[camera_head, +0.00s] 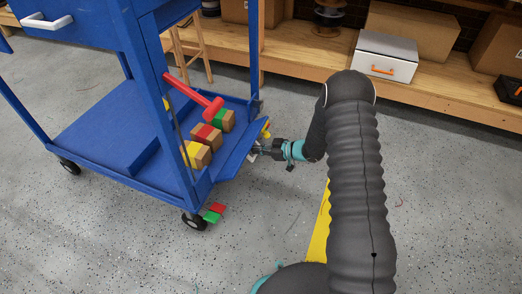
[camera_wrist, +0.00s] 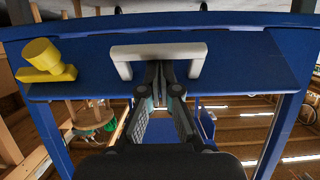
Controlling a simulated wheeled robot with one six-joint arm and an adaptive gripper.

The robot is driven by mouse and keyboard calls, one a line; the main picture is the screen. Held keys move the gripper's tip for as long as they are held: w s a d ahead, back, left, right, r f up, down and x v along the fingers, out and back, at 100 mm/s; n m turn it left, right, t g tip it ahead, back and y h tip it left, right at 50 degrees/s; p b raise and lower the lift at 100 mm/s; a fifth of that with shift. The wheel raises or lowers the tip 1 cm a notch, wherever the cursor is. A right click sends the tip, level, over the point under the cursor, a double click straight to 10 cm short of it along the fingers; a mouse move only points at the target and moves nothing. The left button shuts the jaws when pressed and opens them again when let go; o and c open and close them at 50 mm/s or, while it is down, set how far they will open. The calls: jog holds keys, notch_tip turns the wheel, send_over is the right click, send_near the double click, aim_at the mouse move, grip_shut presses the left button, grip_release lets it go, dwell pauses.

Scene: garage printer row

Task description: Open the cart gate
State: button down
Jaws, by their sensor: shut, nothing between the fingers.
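The blue cart (camera_head: 105,125) stands at the left in the head view. Its blue gate (camera_head: 238,152) is at the right side of the lower shelf and looks tilted outward. In the wrist view the gate (camera_wrist: 225,70) fills the upper part, with a white bar handle (camera_wrist: 122,66) and a yellow latch knob (camera_wrist: 45,62). My gripper (camera_head: 257,151) is at the outer face of the gate. In the wrist view my gripper (camera_wrist: 160,68) is shut and empty, its tips within the handle's outline. I cannot tell whether they touch it.
A red hammer-like tool (camera_head: 195,98) and several coloured blocks (camera_head: 205,136) lie on the lower shelf. Small red and green pieces (camera_head: 213,212) are by the front wheel. A wooden bench (camera_head: 300,72) with boxes runs along the back. Grey floor is open in front.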

jog(key=shift+d+f, duration=0.1)
dwell(0.3)
jog(key=f+b, duration=0.1)
jog(key=f, duration=0.1)
jog(key=d+f+b, duration=0.1)
jog(key=f, duration=0.1)
jog(key=shift+s+f, duration=0.1)
jog(key=shift+s, duration=0.1)
dwell(0.4)
jog(key=s+d+f, duration=0.1)
jog(key=s+d, duration=0.2)
jog(key=d, duration=0.6)
jog(key=shift+s+d+f, duration=0.15)
jog(key=shift+s+f, duration=0.05)
jog(key=shift+f, duration=0.05)
